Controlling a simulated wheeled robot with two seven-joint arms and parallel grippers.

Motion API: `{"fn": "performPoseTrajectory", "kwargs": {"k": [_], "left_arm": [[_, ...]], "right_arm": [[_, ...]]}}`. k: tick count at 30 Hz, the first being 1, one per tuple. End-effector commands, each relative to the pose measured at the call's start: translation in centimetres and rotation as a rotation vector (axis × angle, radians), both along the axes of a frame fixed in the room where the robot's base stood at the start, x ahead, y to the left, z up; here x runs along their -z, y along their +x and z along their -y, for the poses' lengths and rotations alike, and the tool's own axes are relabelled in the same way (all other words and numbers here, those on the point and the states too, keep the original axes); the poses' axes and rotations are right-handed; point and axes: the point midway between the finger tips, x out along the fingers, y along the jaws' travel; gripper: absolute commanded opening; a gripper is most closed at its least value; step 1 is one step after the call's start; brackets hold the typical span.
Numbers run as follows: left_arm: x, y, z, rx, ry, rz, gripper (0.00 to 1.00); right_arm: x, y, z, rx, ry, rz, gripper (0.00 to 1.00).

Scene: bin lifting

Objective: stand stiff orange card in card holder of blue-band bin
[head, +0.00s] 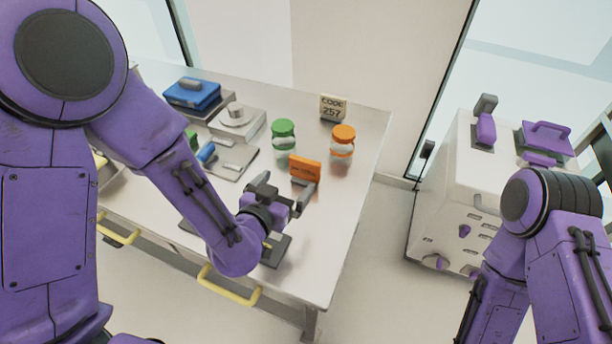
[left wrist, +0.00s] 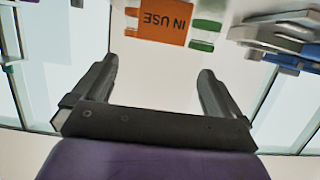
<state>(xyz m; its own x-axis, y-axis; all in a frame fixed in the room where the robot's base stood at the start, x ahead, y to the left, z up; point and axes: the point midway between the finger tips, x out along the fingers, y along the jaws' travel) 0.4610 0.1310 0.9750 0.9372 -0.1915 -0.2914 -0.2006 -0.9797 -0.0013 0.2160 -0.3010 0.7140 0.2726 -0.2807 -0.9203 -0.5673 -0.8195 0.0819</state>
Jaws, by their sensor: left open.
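The stiff orange card (head: 305,170) stands upright above the steel table, just beyond my left gripper (head: 285,190). In the left wrist view the card (left wrist: 165,20) reads "IN USE" upside down, at the top edge ahead of the fingers. My left gripper (left wrist: 157,75) is open, with nothing between its fingers; the card looks apart from them. The foot of the card is partly hidden by the gripper in the head view. I cannot make out a blue-band bin or its card holder. My right gripper is out of view.
A green-lidded jar (head: 283,136) and an orange-lidded jar (head: 342,142) stand behind the card. A code sign (head: 332,108) stands at the back edge. A blue case (head: 192,94) and a scale (head: 236,120) are at left. A white cabinet (head: 465,180) stands right, across a floor gap.

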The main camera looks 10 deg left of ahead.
Motion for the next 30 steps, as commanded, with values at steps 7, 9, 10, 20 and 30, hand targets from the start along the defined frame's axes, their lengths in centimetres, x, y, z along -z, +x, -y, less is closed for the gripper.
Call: {"fn": "performPoseTrajectory", "kwargs": {"k": [7,9,10,20,30], "left_arm": [[1.4,3.2,0.2,-0.012,-0.002,-0.001,1.00],[1.7,4.2,0.3,-0.014,-0.002,-0.001,1.00],[1.8,4.5,0.3,-0.014,-0.002,-0.001,1.00],[3.3,9.2,1.6,-0.012,-0.001,-0.001,1.00],[3.6,9.7,1.8,-0.009,0.000,-0.001,0.77]], "right_arm": [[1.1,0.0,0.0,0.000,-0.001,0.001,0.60],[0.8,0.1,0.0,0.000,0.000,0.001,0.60],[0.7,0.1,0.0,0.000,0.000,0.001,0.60],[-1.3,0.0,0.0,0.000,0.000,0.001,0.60],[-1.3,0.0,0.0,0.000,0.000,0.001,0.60]]}}
